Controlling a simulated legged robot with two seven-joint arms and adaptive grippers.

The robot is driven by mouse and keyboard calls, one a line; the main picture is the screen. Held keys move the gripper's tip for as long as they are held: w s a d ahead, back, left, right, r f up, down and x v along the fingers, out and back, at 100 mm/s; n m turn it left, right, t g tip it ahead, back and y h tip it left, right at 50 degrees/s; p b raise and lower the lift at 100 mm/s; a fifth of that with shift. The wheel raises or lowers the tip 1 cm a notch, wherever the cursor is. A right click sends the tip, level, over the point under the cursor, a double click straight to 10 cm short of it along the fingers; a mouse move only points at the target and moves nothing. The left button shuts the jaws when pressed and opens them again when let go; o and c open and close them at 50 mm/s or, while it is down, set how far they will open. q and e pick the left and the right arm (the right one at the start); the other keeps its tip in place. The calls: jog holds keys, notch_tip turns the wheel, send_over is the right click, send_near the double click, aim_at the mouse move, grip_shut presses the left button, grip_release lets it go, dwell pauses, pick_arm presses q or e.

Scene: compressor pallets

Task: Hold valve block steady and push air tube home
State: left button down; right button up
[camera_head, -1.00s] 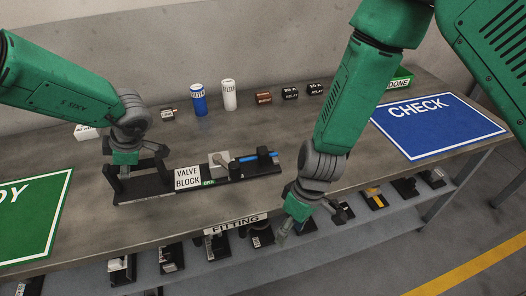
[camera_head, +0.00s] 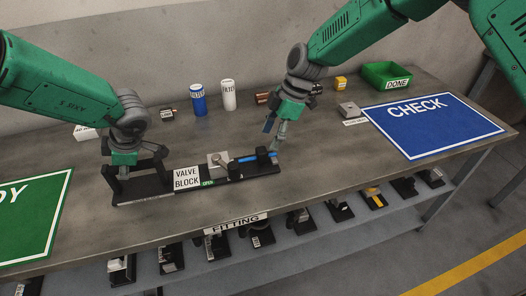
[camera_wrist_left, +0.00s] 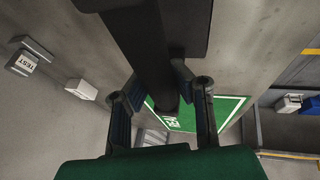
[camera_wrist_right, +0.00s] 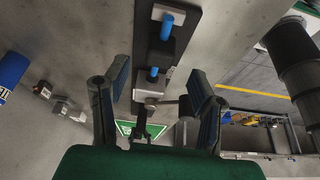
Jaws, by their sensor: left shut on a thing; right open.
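The valve block fixture is a long black base (camera_head: 235,177) with a "VALVE BLOCK" sign (camera_head: 187,178) and a grey block (camera_head: 217,164). A blue air tube (camera_head: 246,158) lies along it through a black holder; it also shows in the right wrist view (camera_wrist_right: 166,25). I cannot tell how deep its end sits in the block. My left gripper (camera_head: 137,168) is shut on the black upright at the fixture's left end; its fingers flank a black bar (camera_wrist_left: 145,45) in the left wrist view. My right gripper (camera_head: 277,140) is open and empty at the tube's right end.
A blue CHECK mat (camera_head: 430,122) lies right, with a grey part (camera_head: 349,109) beside it and a green DONE bin (camera_head: 386,75) behind. Blue (camera_head: 198,99) and white (camera_head: 228,95) cans stand at the back. A green mat (camera_head: 35,215) lies left. Shelf parts sit below the front edge.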

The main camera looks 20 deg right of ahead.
aim_at(264, 149)
jog(key=x, duration=0.6)
jog(key=shift+f, duration=0.1)
